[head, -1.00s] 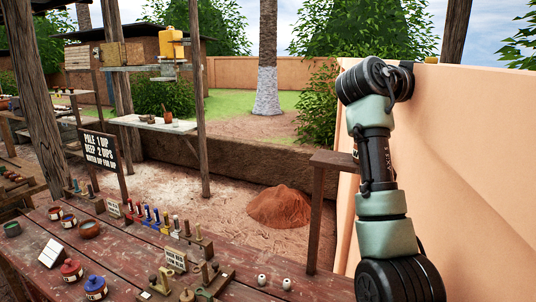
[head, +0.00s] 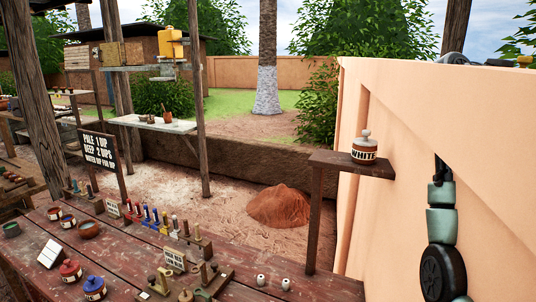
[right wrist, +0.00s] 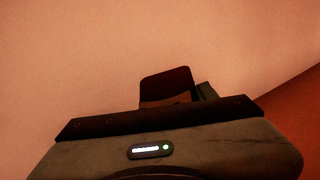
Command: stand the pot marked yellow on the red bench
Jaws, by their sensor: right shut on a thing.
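My right arm rises at the right, and part of it shows over the top of the tan wall in the head view. A small yellow piece (head: 524,60) shows there beside it, the top of what looks like the pot marked yellow; its body and label are hidden. My right gripper (right wrist: 168,88) shows in the dim right wrist view, shut; what it holds is hard to make out. A reddish plank bench (head: 310,289) runs along the front; I cannot tell if it is the red bench. My left gripper is out of view.
A pot labelled WHITE (head: 364,150) stands on a small wooden shelf (head: 335,162) against the tan wall (head: 400,110). A red pot (head: 71,270), a blue pot (head: 95,288), small bowls, a sign and several pegs crowd the bench's left and middle. Its right end looks mostly clear.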

